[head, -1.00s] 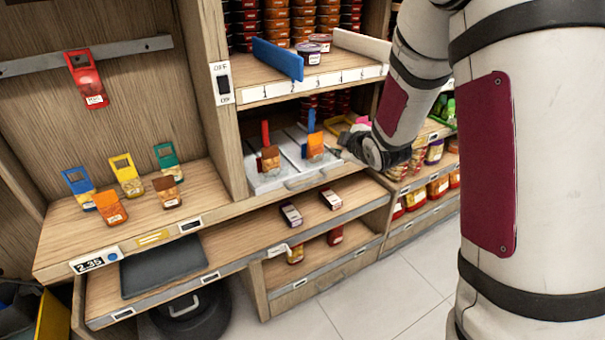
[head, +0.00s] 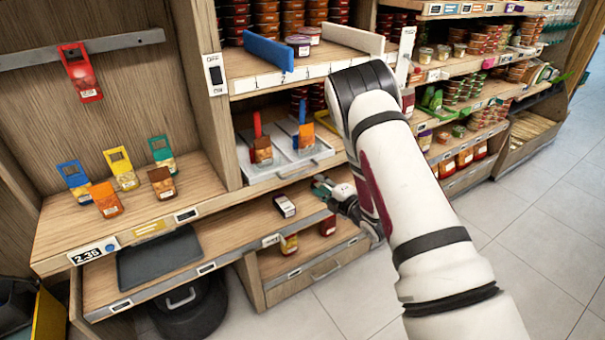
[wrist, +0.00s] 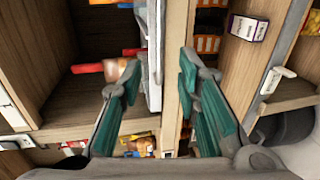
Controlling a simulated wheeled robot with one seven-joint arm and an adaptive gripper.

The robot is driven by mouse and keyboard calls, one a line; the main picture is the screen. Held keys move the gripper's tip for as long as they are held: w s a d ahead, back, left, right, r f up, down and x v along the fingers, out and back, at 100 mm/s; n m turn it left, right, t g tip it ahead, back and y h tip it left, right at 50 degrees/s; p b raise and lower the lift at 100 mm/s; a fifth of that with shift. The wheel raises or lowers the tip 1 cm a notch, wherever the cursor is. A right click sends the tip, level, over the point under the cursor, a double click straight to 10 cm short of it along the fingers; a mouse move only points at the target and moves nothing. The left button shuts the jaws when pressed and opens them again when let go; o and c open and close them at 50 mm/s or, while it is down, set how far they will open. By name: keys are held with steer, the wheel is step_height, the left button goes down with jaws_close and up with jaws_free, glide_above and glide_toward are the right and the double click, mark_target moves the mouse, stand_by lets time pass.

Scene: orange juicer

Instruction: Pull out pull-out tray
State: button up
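The pull-out tray (head: 272,178) is a pale grey, low tray in the open compartment below the numbered shelf. It has a handle on its front, and a red and a blue upright piece with small orange-brown packs stand on it. My gripper (head: 322,186) is just in front of and below the tray's right front corner. In the wrist view my gripper (wrist: 158,72) is open, with teal fingers apart and nothing clasped. The tray's front edge (wrist: 155,60) runs between the fingertips, nearer the left one. Whether a finger touches it cannot be told.
A wooden shelf (head: 240,228) with a small dark-and-white box (head: 284,205) lies below the tray. A lower drawer (head: 325,262) is beneath it. Coloured dispensers and packs stand on the left counter (head: 75,222). Open floor (head: 540,220) lies to the right.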

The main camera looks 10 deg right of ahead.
mark_target(303, 173)
steer(key=b+x, duration=0.1)
steer(key=x, duration=1)
steer(key=shift+w+a, duration=0.1)
steer(key=shift+w, duration=0.25)
jaws_close()
